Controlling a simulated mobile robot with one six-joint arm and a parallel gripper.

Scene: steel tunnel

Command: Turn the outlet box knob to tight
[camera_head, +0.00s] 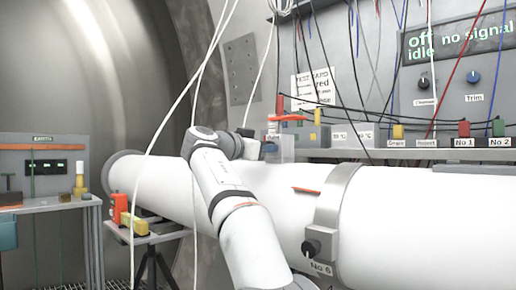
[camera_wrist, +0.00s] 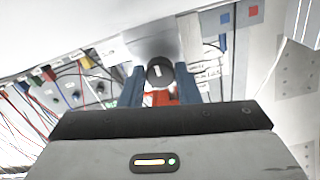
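In the wrist view, a dark round knob (camera_wrist: 160,71) with a pale mark on its face sits on a light grey box (camera_wrist: 152,42). My gripper (camera_wrist: 160,72) is open, its two blue fingers standing on either side of the knob with a small gap at each side. A red part (camera_wrist: 162,95) shows just below the knob. In the head view, my gripper (camera_head: 248,146) is at the far side of the white pipe, left of a small grey box (camera_head: 280,148). This knob's face is hidden in the head view. No readable tight mark shows beside it.
A large white pipe (camera_head: 400,215) runs across the front, with a metal band (camera_head: 331,210) and another black knob (camera_head: 312,247) above a "No 6" label. A bench with labelled sockets (camera_head: 430,153) and hanging cables lies behind. A small stand (camera_head: 150,232) is at left.

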